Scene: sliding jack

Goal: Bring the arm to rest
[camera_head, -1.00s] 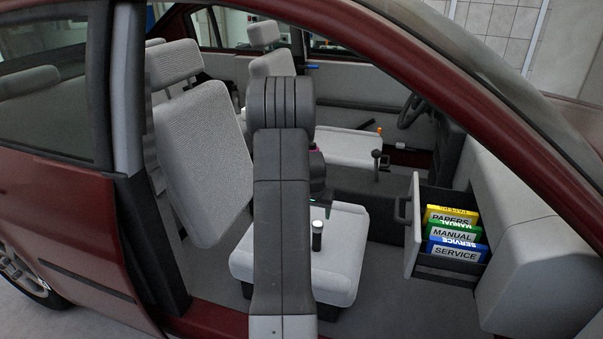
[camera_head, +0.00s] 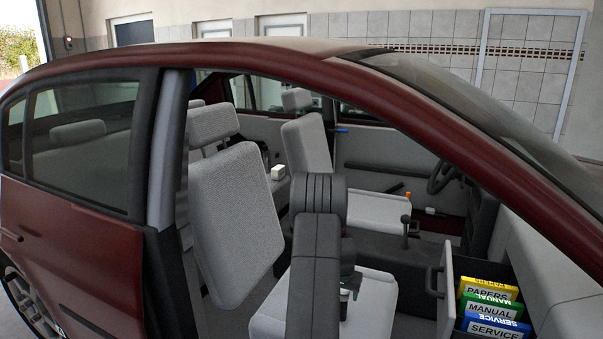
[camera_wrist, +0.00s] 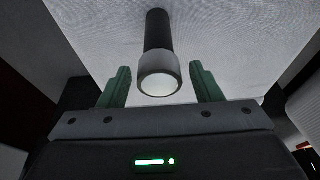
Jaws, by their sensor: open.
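My arm (camera_head: 318,250) reaches through the car's side opening, over the front seat nearest me. In the wrist view my gripper (camera_wrist: 161,75) is open, with its two green fingers apart. A dark flashlight (camera_wrist: 155,32) with a grey head lies in line with the gap between them in that view. It is not gripped, and I cannot tell how far it is from the fingers. In the head view my arm hides most of the gripper. The pale seat cushion (camera_head: 373,303) shows beside the arm.
An open drawer (camera_head: 446,290) at right holds yellow, green and blue booklets (camera_head: 490,308). A grey seat back (camera_head: 236,205) stands left of my arm. The dark red door frame (camera_head: 400,100) arches over the opening. A gear lever (camera_head: 405,228) and steering wheel (camera_head: 442,178) are farther in.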

